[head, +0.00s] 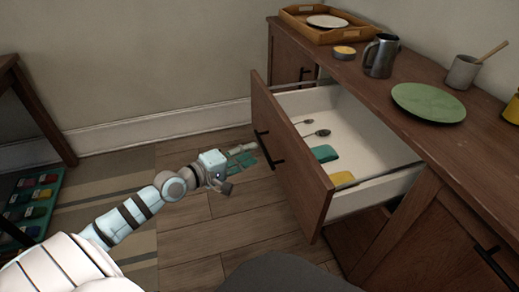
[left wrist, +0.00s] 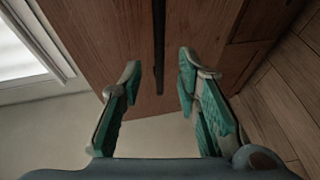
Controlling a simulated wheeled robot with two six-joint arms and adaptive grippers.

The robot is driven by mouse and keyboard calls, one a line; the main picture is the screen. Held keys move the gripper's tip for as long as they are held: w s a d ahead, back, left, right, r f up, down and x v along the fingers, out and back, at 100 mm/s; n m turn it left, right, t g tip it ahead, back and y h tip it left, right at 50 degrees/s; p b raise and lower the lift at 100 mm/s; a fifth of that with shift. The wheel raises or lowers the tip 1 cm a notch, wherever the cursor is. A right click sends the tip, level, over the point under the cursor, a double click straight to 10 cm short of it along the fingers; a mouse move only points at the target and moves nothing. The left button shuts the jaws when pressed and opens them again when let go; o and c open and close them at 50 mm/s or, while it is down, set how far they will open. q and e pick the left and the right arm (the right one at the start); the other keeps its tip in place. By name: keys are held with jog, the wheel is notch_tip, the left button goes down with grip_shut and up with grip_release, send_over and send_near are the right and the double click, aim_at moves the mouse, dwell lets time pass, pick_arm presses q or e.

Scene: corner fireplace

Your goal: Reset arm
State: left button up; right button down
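My left gripper (head: 250,156) is in front of the open wooden drawer (head: 287,165), beside its dark bar handle (head: 270,149). In the left wrist view, the left gripper (left wrist: 160,78) has its two teal-padded fingers spread wide with nothing between the pads. The handle (left wrist: 159,45) lines up between the fingertips there, beyond them, and is not clamped. Whether a fingertip touches the drawer front (left wrist: 100,30) cannot be told. My right gripper is in neither view.
The drawer holds two spoons (head: 316,133), a teal folded item (head: 324,153) and a yellow one (head: 342,178). On the cabinet top stand a tray (head: 293,18), a metal mug (head: 380,56), a green plate (head: 428,101) and a cup (head: 463,72). Open floor (head: 215,240) lies below my arm.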

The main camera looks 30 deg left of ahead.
pick_arm(q)
jog(key=shift+v, duration=0.8)
